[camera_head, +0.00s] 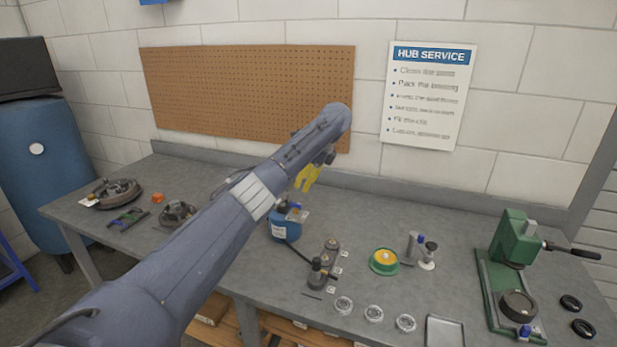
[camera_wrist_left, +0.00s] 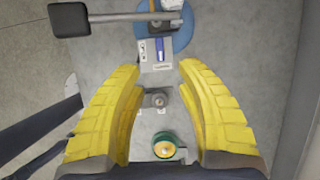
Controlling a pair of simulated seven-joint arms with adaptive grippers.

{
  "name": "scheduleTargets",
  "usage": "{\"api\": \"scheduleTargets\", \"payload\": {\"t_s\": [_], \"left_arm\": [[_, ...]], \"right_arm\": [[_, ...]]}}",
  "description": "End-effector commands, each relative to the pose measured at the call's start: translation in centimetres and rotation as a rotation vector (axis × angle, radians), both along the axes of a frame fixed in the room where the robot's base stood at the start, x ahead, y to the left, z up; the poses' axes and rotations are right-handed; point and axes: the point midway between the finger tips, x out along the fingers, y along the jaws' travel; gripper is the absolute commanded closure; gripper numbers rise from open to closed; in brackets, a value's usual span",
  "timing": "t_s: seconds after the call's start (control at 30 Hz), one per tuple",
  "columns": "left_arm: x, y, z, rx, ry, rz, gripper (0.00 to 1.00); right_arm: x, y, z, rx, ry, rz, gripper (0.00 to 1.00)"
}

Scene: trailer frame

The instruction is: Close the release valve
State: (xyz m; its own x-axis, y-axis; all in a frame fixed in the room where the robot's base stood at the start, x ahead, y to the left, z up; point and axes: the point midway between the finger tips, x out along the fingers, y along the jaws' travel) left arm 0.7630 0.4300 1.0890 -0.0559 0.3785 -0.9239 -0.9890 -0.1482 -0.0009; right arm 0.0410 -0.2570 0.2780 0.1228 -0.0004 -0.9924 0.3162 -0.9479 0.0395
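My left gripper (camera_head: 307,178) has yellow fingers and hangs above the back of the bench, near a blue unit (camera_head: 285,227) with a white label. My arm hides part of that unit. In the left wrist view the gripper (camera_wrist_left: 163,110) is open and empty. Ahead of its fingers are a blue round body (camera_wrist_left: 181,38), a metal lever with a black block end (camera_wrist_left: 69,20), and a light plate with a blue handle (camera_wrist_left: 160,50). A small knob (camera_wrist_left: 157,99) and a green-rimmed part with a brass centre (camera_wrist_left: 165,147) show between the fingers. I cannot tell which is the release valve.
A green press (camera_head: 512,240) stands at the right. A green dish (camera_head: 384,262), grey cylindrical parts (camera_head: 331,249) and several bearings (camera_head: 374,313) lie in front of it to the left. A pegboard (camera_head: 240,85) hangs behind the bench. Hub parts (camera_head: 115,192) sit at the left.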

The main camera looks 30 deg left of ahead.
Motion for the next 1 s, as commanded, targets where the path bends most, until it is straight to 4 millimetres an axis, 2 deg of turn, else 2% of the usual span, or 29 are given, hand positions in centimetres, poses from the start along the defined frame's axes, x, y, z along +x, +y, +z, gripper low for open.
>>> {"api": "scheduleTargets", "payload": {"t_s": [0.1,0.3,0.8,0.93,1.0], "left_arm": [[0.1,-0.4,1.2,0.001,0.0,0.0,0.65],[0.1,-0.9,2.1,0.001,0.001,-0.001,0.65],[0.1,-1.0,2.3,0.0,0.001,0.0,0.65],[-0.2,0.2,1.7,0.006,-0.02,0.053,0.65],[-0.6,1.9,1.1,0.015,-0.061,0.141,0.65]], "right_arm": [[0.0,0.0,0.0,0.0,0.0,0.0,0.56],[0.0,0.0,0.0,0.0,0.0,0.0,0.56],[0.0,0.0,0.0,0.0,0.0,0.0,0.56],[0.0,0.1,0.0,0.001,0.0,0.0,0.56],[0.0,0.1,0.0,0.001,0.0,0.0,0.56]]}}
